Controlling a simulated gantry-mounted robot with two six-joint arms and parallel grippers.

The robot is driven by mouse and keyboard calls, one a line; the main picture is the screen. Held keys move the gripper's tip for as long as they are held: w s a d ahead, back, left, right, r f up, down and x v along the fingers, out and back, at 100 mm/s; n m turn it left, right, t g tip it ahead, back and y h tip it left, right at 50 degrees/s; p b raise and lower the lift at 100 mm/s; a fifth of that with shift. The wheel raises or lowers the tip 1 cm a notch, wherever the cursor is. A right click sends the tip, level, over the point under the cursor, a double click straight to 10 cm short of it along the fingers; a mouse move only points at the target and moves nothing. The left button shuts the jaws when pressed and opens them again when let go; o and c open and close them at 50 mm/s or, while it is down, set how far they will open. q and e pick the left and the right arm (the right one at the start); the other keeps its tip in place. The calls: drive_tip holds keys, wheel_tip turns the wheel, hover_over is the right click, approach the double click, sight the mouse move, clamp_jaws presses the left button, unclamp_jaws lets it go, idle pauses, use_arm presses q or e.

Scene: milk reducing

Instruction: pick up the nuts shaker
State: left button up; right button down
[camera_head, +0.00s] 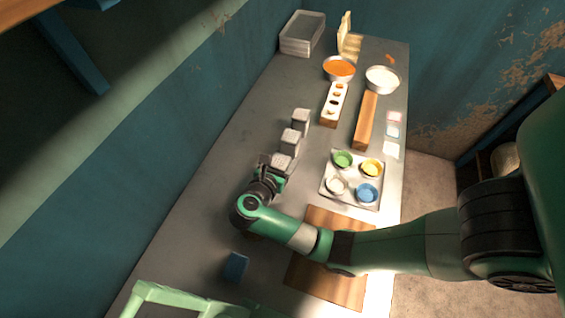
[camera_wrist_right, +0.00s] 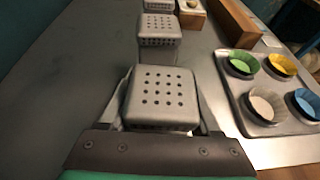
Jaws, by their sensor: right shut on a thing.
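Three grey shakers stand in a row on the table in the head view: a near one (camera_head: 281,161), a middle one (camera_head: 290,138) and a far one (camera_head: 301,117). No label tells which is the nuts shaker. My right gripper (camera_head: 272,172) is at the near shaker. In the right wrist view, its fingers are shut on either side of this shaker (camera_wrist_right: 161,96), whose perforated top faces the camera. I cannot tell whether its base touches the table. The middle shaker (camera_wrist_right: 159,29) stands just beyond. My left gripper is not in view.
A tray (camera_head: 327,193) with green, yellow, white and blue cups lies to the right, also in the right wrist view (camera_wrist_right: 236,98). A wooden board (camera_head: 345,285) lies under my right arm. A blue block (camera_head: 236,266) is nearby. The table left of the shakers is clear.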

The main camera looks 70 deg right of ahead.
drive_tip(key=r, duration=0.1)
drive_tip(key=r+p, duration=0.1)
drive_tip(key=r, duration=0.1)
drive_tip(key=r+p, duration=0.1)
drive_tip(key=shift+s+a+r, duration=0.25)
drive_tip(key=shift+a+r, duration=0.05)
drive_tip(key=shift+r, duration=0.05)
drive_tip(key=s+a+r+p, duration=0.8)
drive_tip(key=s+p, duration=0.2)
drive_tip(key=p, duration=0.9)
drive_tip(key=shift+a, duration=0.2)
